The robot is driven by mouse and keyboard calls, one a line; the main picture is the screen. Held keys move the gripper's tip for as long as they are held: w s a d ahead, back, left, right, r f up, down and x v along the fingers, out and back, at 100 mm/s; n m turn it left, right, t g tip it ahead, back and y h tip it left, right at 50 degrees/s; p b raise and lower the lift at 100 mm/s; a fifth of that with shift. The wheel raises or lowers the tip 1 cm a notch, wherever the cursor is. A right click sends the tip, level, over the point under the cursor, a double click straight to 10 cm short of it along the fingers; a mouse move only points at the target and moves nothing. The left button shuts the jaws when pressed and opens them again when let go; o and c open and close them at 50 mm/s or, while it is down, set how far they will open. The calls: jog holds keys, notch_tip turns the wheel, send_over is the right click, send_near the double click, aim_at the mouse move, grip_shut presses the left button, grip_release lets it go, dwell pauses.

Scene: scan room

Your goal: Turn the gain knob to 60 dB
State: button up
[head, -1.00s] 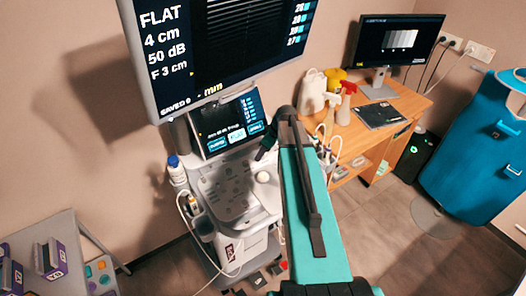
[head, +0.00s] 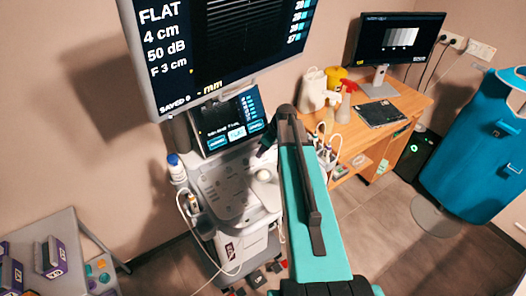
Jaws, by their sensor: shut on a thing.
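The ultrasound machine's control panel (head: 222,190) is a pale console with several small keys and a white trackball (head: 263,175). My gripper (head: 257,160) reaches down to the upper right of this panel, just above the trackball. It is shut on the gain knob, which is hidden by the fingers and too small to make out. The large monitor (head: 165,62) above reads FLAT, 4 cm, 50 dB and F 3 cm.
A smaller touch screen (head: 228,122) stands just behind the panel. A bottle with a blue cap (head: 176,170) is at the panel's left. Probes (head: 328,148) hang at its right. A wooden desk (head: 408,103) with spray bottles stands to the right.

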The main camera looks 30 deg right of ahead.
jog(key=shift+s+a+f+m+b, duration=0.15)
jog(key=shift+m+b, duration=0.15)
jog(key=shift+b, duration=0.15)
jog(key=shift+m+h+b, duration=0.5)
jog(key=shift+m+b, duration=0.6)
jog(key=shift+a+m+h+b, duration=0.1)
jog(key=shift+m+h+b, duration=0.3)
jog(key=shift+m+b, duration=0.55)
jog(key=shift+m, duration=0.45)
jog(key=o, duration=1)
jog(key=shift+o, duration=0.2)
jog(key=shift+r+t, duration=0.3)
jog(key=b+v, duration=0.3)
jog(key=v, duration=1)
jog(key=shift+r, duration=0.2)
